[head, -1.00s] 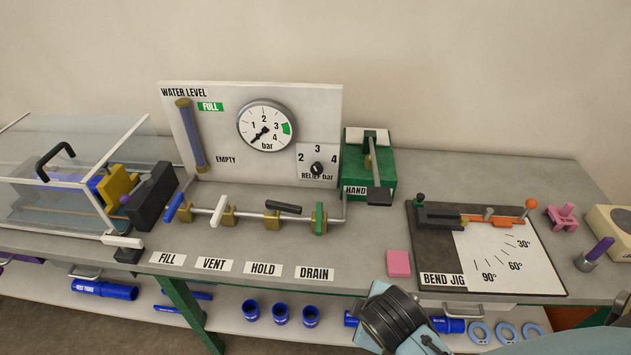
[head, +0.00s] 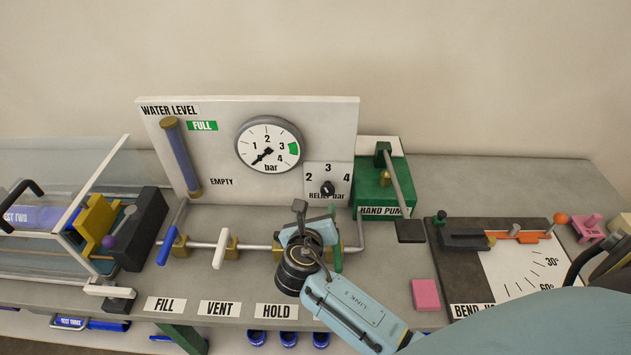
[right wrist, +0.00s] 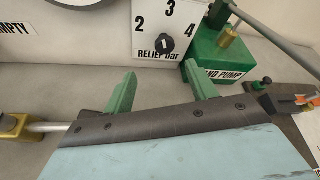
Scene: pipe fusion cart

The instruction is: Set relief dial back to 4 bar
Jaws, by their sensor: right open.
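The relief dial is a small black knob (head: 327,188) on a white plate marked 2, 3 and 4, at the lower right of the gauge panel. It also shows in the right wrist view (right wrist: 165,44), above the label RELIEF bar. I cannot tell clearly which number the knob points to. My right gripper (head: 316,212) is in front of and below the dial, over the valve pipe. In the right wrist view its two green fingers (right wrist: 162,88) are apart and empty, with the knob beyond the gap, not touched. My left gripper is not in view.
The pressure gauge (head: 269,145) has its needle at the low end. The green hand pump (head: 377,196) with its lever stands close right of the dial. The white vent handle (head: 221,248) and other valves line the pipe. A pink block (head: 426,295) lies on the bench.

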